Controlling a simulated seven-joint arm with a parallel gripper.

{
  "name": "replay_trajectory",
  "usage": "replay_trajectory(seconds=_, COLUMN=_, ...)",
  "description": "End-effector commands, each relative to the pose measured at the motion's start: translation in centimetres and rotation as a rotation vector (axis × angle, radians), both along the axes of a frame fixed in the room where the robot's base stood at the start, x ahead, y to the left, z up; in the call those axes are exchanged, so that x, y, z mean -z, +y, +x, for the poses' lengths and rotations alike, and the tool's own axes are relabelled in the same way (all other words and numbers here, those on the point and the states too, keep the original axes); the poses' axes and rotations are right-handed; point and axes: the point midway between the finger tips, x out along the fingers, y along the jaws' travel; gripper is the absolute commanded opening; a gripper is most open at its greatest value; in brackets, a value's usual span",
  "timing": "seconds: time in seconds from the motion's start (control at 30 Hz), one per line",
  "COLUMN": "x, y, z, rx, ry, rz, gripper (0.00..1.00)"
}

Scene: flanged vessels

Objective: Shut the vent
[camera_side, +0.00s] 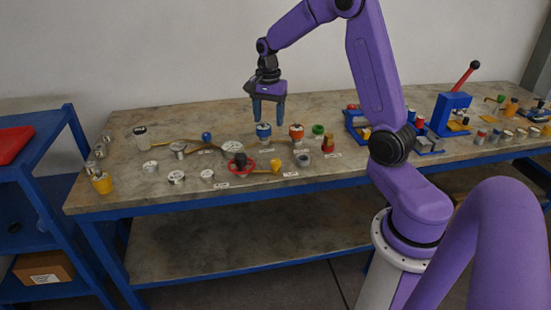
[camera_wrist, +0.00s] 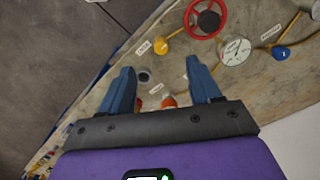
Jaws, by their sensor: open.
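My gripper (camera_side: 268,112) is open and points down above the bench, over a blue-topped fitting (camera_side: 263,131) and left of an orange-topped one (camera_side: 296,131). In the wrist view my gripper (camera_wrist: 159,68) has nothing between its blue fingers. A red handwheel (camera_side: 240,168) sits near the bench's front; it also shows at the top of the wrist view (camera_wrist: 206,18), beside a round dial gauge (camera_wrist: 237,50). A yellow handle (camera_side: 276,166) lies right of the wheel. A blue knob (camera_wrist: 281,52) is farther right in the wrist view. White labels are too small to read, so I cannot tell which part is the vent.
The bench (camera_side: 120,195) carries several small cans and cups at left. A blue rack with a red tray (camera_side: 12,145) is beside the bench at left.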

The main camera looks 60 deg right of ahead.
Motion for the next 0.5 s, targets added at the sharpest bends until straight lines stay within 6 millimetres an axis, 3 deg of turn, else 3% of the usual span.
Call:
replay_trajectory(seconds=0.1, x=0.6, y=-2.9, z=0.4, rx=0.14, ry=0.002, rz=0.001, gripper=0.63)
replay_trajectory(seconds=0.2, x=0.8, y=-4.1, z=0.5, rx=0.202, ry=0.003, rz=0.001, gripper=0.63)
replay_trajectory(seconds=0.37, x=1.7, y=-4.5, z=0.5, rx=0.223, ry=0.004, rz=0.001, gripper=0.63)
replay_trajectory(seconds=0.5, x=3.6, y=-4.5, z=0.4, rx=0.221, ry=0.006, rz=0.001, gripper=0.63)
